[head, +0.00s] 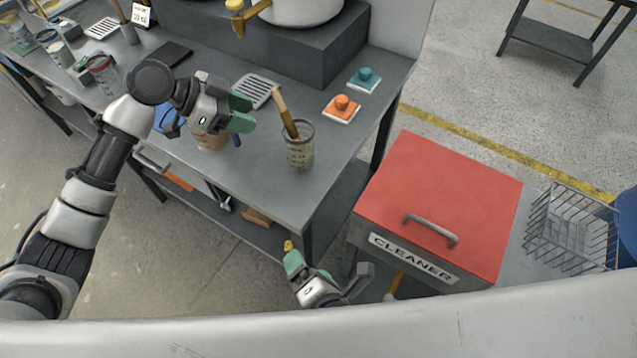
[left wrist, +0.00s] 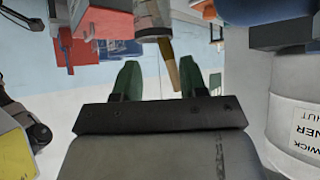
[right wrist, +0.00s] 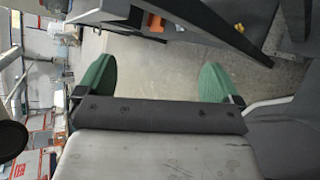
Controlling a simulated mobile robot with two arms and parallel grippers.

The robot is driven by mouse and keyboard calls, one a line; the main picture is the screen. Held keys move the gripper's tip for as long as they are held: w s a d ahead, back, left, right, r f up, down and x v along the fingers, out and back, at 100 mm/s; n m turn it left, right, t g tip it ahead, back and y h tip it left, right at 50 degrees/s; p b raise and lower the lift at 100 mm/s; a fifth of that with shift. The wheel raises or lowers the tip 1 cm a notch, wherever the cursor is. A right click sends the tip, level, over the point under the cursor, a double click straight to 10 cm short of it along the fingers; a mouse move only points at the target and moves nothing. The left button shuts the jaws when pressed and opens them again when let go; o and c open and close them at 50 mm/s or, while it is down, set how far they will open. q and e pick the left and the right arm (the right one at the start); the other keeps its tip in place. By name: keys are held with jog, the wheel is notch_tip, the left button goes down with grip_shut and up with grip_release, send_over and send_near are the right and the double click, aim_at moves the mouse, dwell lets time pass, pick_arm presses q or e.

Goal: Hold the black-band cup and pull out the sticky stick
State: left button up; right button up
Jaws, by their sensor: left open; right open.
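A clear cup (head: 299,152) with dark markings stands upright near the right front corner of the grey table. A stick (head: 281,104) with a tan upper part and darker lower part leans in it, tilted left. The band colour is too small to be sure of. My left gripper (head: 242,113) is open and empty, left of the stick and apart from it. In the left wrist view, the cup (left wrist: 152,18) and stick (left wrist: 187,76) show ahead, beyond the fingertips. My right gripper (head: 328,268) is open and empty, low in front of the table, seen also in the right wrist view (right wrist: 155,82).
A brownish container (head: 211,141) stands below my left gripper, partly hidden. Orange (head: 342,108) and teal (head: 364,79) knobbed blocks sit behind the cup. A red-lidded cleaner box (head: 440,195) and wire basket (head: 574,232) stand right of the table. Other cups stand far left.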

jog(key=w+a+r+n+t+y, duration=0.1)
jog(key=w+r+n+t, duration=0.15)
jog(key=r, duration=0.45)
jog(key=w+a+r+n+t+y, duration=0.2)
jog(key=r+n, duration=0.1)
jog(key=r, duration=0.4)
jog(key=n+h, duration=0.2)
jog(key=n, duration=0.5)
send_near(299, 147)
jog(key=f, duration=0.1)
jog(key=w+f, duration=0.1)
jog(key=f, duration=0.1)
jog(key=w+f, duration=0.1)
jog(key=shift+w+f, duration=0.2)
jog(key=shift+w, duration=0.05)
jog(key=shift+w+d+t, duration=0.1)
jog(key=shift+w+t, duration=0.15)
jog(key=shift+w, duration=0.4)
jog(key=x, duration=1)
jog(key=shift+s+f, duration=0.1)
